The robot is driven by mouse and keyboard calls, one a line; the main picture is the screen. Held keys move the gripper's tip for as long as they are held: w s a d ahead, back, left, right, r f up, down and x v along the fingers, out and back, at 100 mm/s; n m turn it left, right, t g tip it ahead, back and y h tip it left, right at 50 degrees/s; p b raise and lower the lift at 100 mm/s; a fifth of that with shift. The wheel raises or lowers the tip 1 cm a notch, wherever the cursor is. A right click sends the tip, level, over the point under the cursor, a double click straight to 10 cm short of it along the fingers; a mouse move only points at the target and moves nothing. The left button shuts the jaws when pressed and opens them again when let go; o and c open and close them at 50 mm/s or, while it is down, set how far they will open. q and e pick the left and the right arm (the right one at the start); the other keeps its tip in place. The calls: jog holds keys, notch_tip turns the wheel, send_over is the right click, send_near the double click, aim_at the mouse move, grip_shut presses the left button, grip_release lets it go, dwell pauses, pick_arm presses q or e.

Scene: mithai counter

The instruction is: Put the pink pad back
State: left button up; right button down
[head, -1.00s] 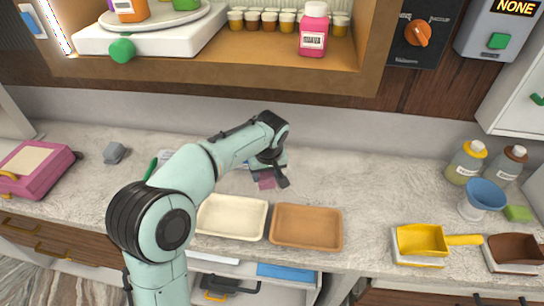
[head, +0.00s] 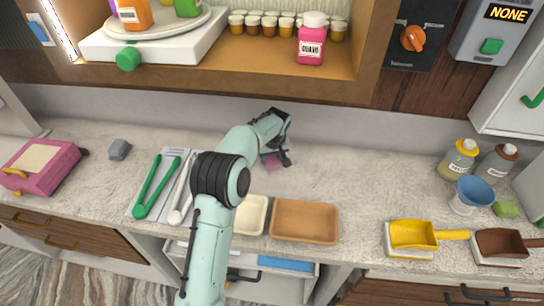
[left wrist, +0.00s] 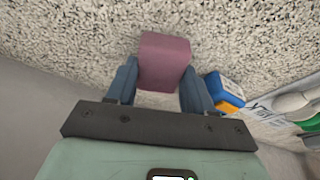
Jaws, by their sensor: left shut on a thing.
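The pink pad (head: 271,161) is a small dusky-pink block near the back of the counter, partly covered by my left gripper (head: 278,156) in the head view. In the left wrist view the pink pad (left wrist: 163,62) sits between the two blue-grey fingers of my left gripper (left wrist: 160,88), which is shut on it. The speckled counter shows just beyond it; whether the pad touches the counter I cannot tell. My right gripper is not in view.
A blue and orange item (left wrist: 226,90) lies close right of the fingers in the wrist view. Tongs (head: 160,186) lie left of my arm. A cream tray (head: 250,216) and a brown tray (head: 306,222) stand in front. The counter right of the gripper is clear.

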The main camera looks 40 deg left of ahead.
aim_at(273, 162)
pick_arm(q)
jog(key=shift+w+a+f, duration=0.1)
jog(key=shift+w+f, duration=0.15)
jog(key=o, duration=0.9)
jog(key=shift+o, duration=0.2)
jog(key=shift+r, duration=0.1)
jog(key=v, duration=0.7)
jog(key=shift+s+r, duration=0.15)
